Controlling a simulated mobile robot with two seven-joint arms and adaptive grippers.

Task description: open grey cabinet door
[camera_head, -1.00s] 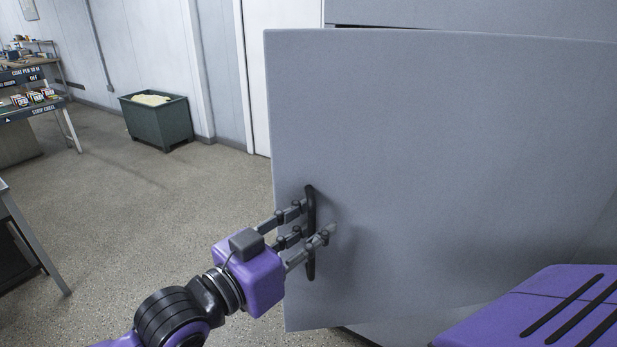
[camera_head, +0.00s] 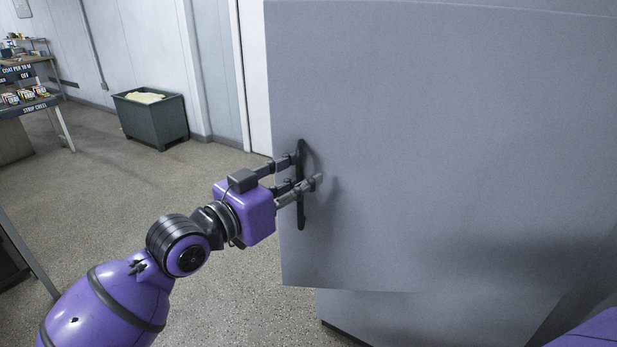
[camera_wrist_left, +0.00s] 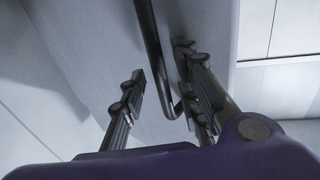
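The grey cabinet door (camera_head: 440,130) fills the right half of the head view, standing off the cabinet body (camera_head: 380,315) below and behind it. Its black upright handle (camera_head: 301,220) is near the door's left edge. My left gripper (camera_head: 308,170) is at the handle, with fingers on either side of it. In the left wrist view the handle bar (camera_wrist_left: 152,45) runs between the spread fingers of the gripper (camera_wrist_left: 160,62). A gap shows between bar and left finger; the right fingers are close to the bar. Contact cannot be told. My right gripper is not visible.
A green bin (camera_head: 153,122) with pale contents stands by the back wall. A workbench (camera_head: 30,98) with small items is at the far left. A table edge (camera_head: 25,255) is at the lower left. The floor (camera_head: 120,200) between them is clear.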

